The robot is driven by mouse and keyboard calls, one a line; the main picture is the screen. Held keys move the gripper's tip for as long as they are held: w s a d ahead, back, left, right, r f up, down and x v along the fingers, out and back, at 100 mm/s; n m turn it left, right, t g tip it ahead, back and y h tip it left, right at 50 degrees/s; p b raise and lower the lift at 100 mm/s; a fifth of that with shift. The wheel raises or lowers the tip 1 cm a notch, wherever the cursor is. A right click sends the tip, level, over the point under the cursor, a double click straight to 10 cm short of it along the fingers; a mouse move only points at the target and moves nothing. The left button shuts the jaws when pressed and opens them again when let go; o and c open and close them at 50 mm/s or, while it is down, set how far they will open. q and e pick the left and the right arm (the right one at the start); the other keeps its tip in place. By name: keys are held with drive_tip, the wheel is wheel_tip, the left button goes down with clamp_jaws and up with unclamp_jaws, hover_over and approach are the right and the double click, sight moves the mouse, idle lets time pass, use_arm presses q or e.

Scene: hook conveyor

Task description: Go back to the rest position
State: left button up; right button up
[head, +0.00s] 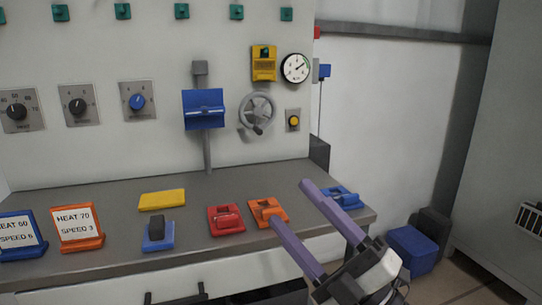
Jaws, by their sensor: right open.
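My right gripper (296,217) comes in from the lower right with its two long purple fingers spread wide apart. It is open and nothing shows between the fingers. The fingers reach over the right part of the grey table, close in the picture to an orange block-like item (267,212) and a blue item (341,197). I cannot tell how high the fingers are above the table. My left gripper is not in view.
The grey table (110,193) holds a red item (226,219), a blue item with a dark block (158,236), a yellow plate (162,199) and signs (77,227). The wall behind carries dials (138,101), a handwheel (257,115) and a gauge (295,68). A blue bin (410,250) stands right.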

drive_tip(key=s+d+f+m+h, duration=0.1)
drive_tip(key=d+f+m+h, duration=0.25)
drive_tip(key=f+m, duration=0.35)
drive_tip(key=s+d+f+m+h, duration=0.1)
drive_tip(key=d+f+m+h, duration=0.3)
drive_tip(key=f, duration=0.5)
drive_tip(key=s+d+f+m+h, duration=0.2)
drive_tip(key=f+m+h, duration=0.4)
drive_tip(key=f+m, duration=0.15)
drive_tip(key=s+f+m+g, duration=0.5)
drive_tip(key=s+f+g, duration=0.2)
drive_tip(key=s+f, duration=1)
use_arm(q)
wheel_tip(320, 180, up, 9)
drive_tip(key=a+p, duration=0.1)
drive_tip(key=p, duration=1.3)
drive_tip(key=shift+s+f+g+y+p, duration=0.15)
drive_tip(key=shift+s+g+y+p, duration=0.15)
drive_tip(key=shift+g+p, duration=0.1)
use_arm(e)
wheel_tip(320, 180, up, 7)
drive_tip(key=d+g+h, duration=0.1)
drive_tip(key=shift+d+r+n, duration=0.2)
drive_tip(key=shift+d+n, duration=0.15)
drive_tip(key=shift+d, duration=0.05)
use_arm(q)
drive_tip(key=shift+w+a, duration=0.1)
use_arm(e)
drive_tip(key=shift+h, duration=0.25)
